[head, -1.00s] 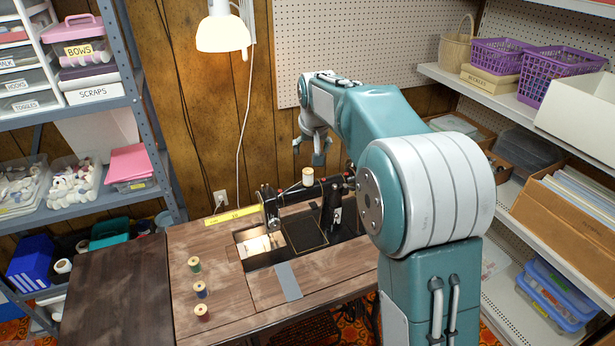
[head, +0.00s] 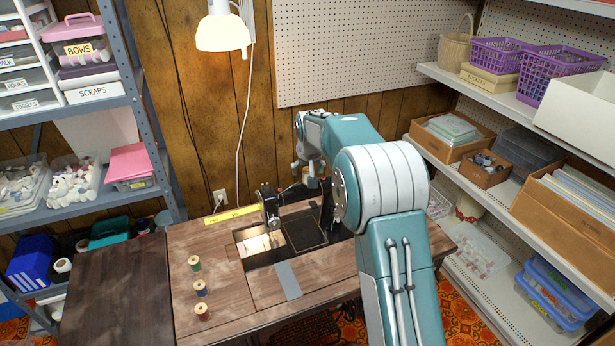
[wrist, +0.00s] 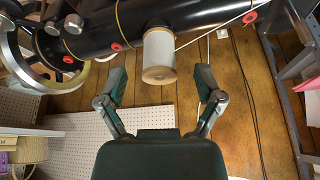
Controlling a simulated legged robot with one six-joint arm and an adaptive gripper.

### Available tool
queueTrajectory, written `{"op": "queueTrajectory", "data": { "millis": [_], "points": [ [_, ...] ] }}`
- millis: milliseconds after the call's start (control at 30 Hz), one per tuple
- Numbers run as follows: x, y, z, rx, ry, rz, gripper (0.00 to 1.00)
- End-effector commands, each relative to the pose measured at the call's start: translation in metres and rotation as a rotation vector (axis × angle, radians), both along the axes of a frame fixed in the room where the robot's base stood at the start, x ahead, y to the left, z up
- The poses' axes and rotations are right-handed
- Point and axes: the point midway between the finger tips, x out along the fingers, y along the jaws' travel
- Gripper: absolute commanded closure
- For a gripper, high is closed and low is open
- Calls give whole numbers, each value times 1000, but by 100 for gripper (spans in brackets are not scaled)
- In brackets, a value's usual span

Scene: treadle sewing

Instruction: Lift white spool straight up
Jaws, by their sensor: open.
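The white spool (wrist: 159,52) stands on the black arm of the sewing machine (wrist: 205,15) in the wrist view, with its wooden end facing my camera. A white thread runs from it towards the right. My gripper (wrist: 160,78) is open, one finger on each side of the spool's near end, with a gap visible on both sides. Nothing is held. In the head view the sewing machine (head: 270,206) sits on the wooden table, and my arm hides the spool and most of my gripper.
Several thread spools (head: 200,289) stand on the left of the wooden sewing table (head: 225,305). A yellow measuring strip (head: 230,214) lies at the back edge. A handwheel (wrist: 35,65) is at the left in the wrist view. A lamp (head: 222,33) hangs above; shelves flank both sides.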

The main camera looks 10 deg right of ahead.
Motion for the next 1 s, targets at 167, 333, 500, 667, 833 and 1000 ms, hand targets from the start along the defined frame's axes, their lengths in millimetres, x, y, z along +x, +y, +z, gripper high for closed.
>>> {"op": "queueTrajectory", "data": {
  "millis": [167,333,500,667,833,1000],
  "points": [
    [8,-1,-18,0,-1,0,15],
    [8,-1,-18,0,-2,0,15],
    [8,0,-18,0,-1,0,70],
    [8,0,-19,0,0,0,79],
    [8,0,-19,0,0,0,80],
    [8,0,-9,0,-1,0,80]
  ]
}}
